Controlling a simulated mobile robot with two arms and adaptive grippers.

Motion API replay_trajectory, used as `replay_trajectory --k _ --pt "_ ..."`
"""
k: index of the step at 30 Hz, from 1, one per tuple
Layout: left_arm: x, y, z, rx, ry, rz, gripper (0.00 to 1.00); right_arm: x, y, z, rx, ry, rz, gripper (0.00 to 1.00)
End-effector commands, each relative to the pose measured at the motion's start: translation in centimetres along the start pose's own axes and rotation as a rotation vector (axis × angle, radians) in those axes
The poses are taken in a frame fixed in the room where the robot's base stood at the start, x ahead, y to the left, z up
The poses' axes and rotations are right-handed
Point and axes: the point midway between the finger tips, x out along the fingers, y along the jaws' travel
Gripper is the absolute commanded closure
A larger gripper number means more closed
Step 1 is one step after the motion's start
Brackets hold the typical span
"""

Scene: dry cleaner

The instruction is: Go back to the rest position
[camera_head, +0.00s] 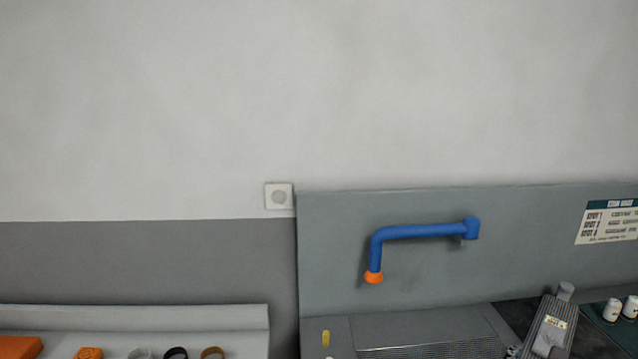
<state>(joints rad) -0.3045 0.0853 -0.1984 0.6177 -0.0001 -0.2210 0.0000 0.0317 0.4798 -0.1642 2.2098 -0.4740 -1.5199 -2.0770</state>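Neither of my grippers shows in the head view, and no part of my arms is clearly visible. The view faces a wall with a grey machine or counter (420,298) below it. A blue bent pipe (420,231) with an orange tip (373,277) is fixed to the upright grey back panel (330,240). I cannot tell how my arms stand.
A light shelf (130,318) at the lower left holds orange items (88,353) and several small rings, cut by the frame edge. A ribbed grey device (555,325) and small white containers (612,309) stand lower right. A sign (607,221) and a wall socket (279,196) also show.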

Motion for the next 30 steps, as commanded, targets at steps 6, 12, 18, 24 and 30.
replay_trajectory --k 6,12,18,24,30 --pt "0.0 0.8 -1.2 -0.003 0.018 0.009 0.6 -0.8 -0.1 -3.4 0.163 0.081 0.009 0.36" --pt "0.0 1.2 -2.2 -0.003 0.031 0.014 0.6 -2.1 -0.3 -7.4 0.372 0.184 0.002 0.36" --pt "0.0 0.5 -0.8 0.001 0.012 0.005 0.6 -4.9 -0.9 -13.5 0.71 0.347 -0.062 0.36" --pt "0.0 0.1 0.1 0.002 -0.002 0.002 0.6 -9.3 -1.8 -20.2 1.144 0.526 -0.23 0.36" --pt "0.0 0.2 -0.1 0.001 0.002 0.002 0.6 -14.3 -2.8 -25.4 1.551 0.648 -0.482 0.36"
